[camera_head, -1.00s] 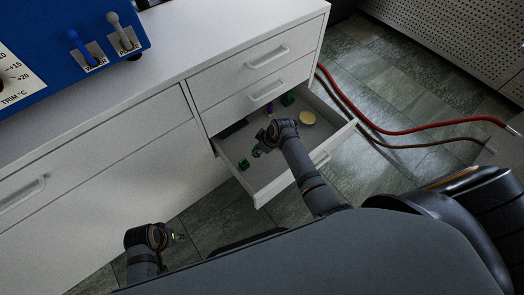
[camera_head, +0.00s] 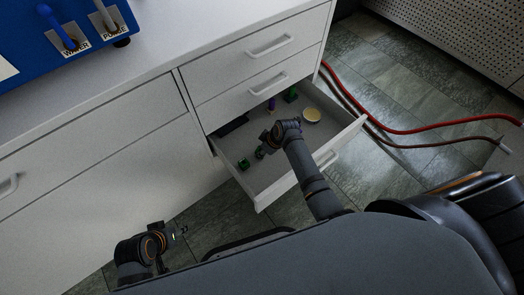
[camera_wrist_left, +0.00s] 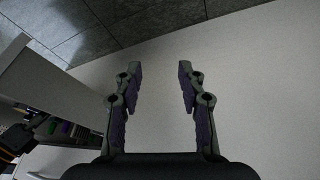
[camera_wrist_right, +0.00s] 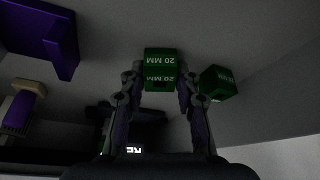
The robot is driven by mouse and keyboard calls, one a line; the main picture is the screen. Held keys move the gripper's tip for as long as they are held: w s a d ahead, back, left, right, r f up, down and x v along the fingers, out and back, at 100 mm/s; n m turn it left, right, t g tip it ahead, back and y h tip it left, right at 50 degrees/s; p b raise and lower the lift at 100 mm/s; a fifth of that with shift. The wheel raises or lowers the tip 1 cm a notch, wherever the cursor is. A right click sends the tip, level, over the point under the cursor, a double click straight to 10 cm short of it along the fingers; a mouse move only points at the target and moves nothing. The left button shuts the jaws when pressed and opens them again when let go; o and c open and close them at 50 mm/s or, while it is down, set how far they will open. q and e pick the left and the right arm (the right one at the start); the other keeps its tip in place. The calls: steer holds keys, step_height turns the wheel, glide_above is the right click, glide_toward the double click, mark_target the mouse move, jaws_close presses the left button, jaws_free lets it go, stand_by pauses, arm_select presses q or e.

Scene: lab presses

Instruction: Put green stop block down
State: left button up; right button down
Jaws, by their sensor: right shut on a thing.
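My right gripper (camera_wrist_right: 160,95) is shut on a green stop block (camera_wrist_right: 160,62) marked "20 MM". It holds the block inside the open drawer (camera_head: 262,196). In the head view the held green block (camera_head: 260,153) shows at the fingertips, low in the drawer; I cannot tell whether it touches the drawer floor. A second green block (camera_wrist_right: 219,83), also marked "20 MM", lies just right of it in the right wrist view, apart from the gripper. It shows in the head view (camera_head: 243,165) near the drawer's left side. My left gripper (camera_wrist_left: 157,90) is open and empty beside the cabinet front.
Red hoses (camera_head: 400,131) lie on the floor at right. The drawer's middle floor has free room.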

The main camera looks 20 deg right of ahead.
steer(key=shift+f, duration=0.1)
steer(key=c, duration=1)
jaws_free()
arm_select(q)
steer(key=a+r+g+p, duration=0.1)
steer(key=p, duration=0.1)
steer(key=s+a+r+g+y+p, duration=0.1)
steer(key=r+p, duration=0.1)
steer(key=p, duration=0.1)
steer(key=shift+a+r+g, duration=0.15)
steer(key=shift+a+g, duration=0.1)
steer(key=shift+g, duration=0.15)
arm_select(e)
steer(key=v, duration=1.2)
